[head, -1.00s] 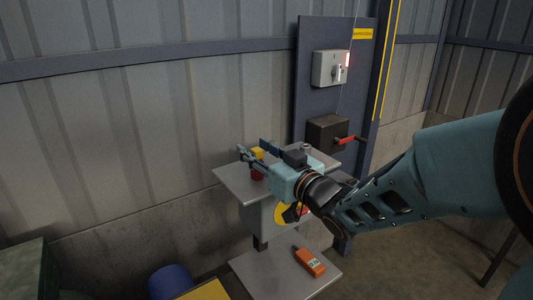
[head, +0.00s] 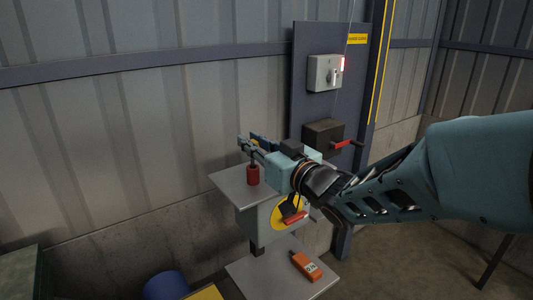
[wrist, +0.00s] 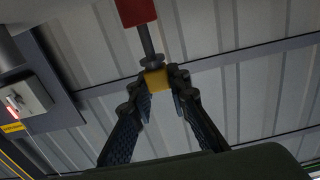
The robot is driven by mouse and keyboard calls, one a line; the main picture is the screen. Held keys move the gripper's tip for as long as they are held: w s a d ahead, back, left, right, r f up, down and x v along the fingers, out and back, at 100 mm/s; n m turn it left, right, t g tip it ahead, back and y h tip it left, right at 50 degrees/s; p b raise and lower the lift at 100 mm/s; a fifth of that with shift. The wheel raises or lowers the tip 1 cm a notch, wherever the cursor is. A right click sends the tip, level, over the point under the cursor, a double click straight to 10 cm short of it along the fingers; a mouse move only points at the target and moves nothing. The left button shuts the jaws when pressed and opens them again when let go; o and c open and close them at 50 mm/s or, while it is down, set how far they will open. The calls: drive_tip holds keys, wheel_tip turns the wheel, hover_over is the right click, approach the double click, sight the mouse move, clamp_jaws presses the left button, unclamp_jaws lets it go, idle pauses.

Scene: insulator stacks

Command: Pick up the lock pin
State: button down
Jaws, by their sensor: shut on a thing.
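My gripper (head: 251,144) is above the grey stand's top (head: 226,187) in the head view, with its fingers close together. In the wrist view my gripper (wrist: 158,84) is shut on a yellow block (wrist: 156,79). A thin grey shaft (wrist: 146,40) runs from it to a red piece (wrist: 137,12), cut off by the picture's top edge. These look like parts of the lock pin. In the head view the red piece (head: 253,174) is upright below the fingers; the yellow part is hidden. I cannot tell whether the red piece touches the stand's top.
A blue panel behind the stand bears a grey switch box (head: 325,73) with a red light and a dark box (head: 322,133) with a red handle. An orange device (head: 307,266) lies on the stand's lower plate. A blue drum (head: 166,285) is at the lower left.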

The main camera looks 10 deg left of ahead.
wheel_tip(320, 180, up, 7)
drive_tip(key=shift+f+p, duration=0.1)
drive_tip(key=shift+p, duration=0.3)
wheel_tip(320, 180, up, 6)
drive_tip(key=p, duration=0.5)
idle(0.5)
drive_tip(key=shift+s, duration=0.1)
